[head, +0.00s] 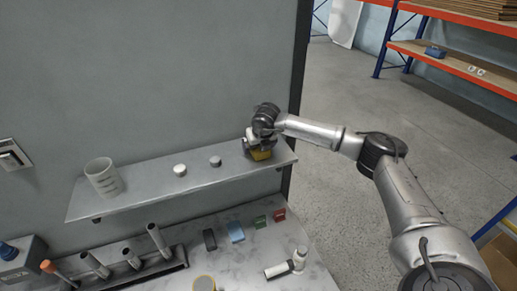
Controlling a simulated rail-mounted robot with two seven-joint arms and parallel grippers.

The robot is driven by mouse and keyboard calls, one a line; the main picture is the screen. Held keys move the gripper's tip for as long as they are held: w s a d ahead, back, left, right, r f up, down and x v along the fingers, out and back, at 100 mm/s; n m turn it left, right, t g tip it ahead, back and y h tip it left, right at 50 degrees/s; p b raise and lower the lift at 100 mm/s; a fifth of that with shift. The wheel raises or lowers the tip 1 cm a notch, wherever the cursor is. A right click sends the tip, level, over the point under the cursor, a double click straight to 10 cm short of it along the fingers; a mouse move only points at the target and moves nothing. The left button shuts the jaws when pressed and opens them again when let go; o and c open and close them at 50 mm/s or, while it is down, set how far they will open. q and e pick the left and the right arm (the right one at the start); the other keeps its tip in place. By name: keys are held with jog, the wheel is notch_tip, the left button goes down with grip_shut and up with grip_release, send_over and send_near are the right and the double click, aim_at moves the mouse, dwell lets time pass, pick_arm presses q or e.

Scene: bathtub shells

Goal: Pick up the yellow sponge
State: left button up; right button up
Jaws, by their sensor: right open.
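The yellow sponge (262,155) sits near the right end of the grey wall shelf (140,205). My right gripper (258,150) is right at the sponge, coming from above, and hides much of it. Its fingers are small and dark here; it is open, and I cannot tell whether they touch the sponge. My left gripper is not in view.
A white cup (103,178) and two small round items, one white (180,170) and one grey (215,161), stand on the shelf. The marble-like counter below holds a blue block (235,232), a white pipe piece (287,265) and a tool rack (140,272).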

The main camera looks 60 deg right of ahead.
jog(key=shift+f, duration=0.2)
jog(key=shift+c, duration=0.2)
jog(key=c, duration=0.7)
jog(key=shift+c, duration=1.3)
jog(key=shift+r, duration=0.15)
jog(key=shift+r, duration=0.4)
notch_tip(320, 180, up, 3)
jog(key=shift+f+b, duration=0.1)
jog(key=shift+b, duration=0.65)
jog(key=s+a+r+b, duration=0.4)
jog(key=s+r, duration=0.3)
jog(key=s, duration=0.3)
jog(key=shift+s+a+r, duration=0.3)
jog(key=shift+a+r, duration=0.05)
jog(key=shift+a, duration=0.2)
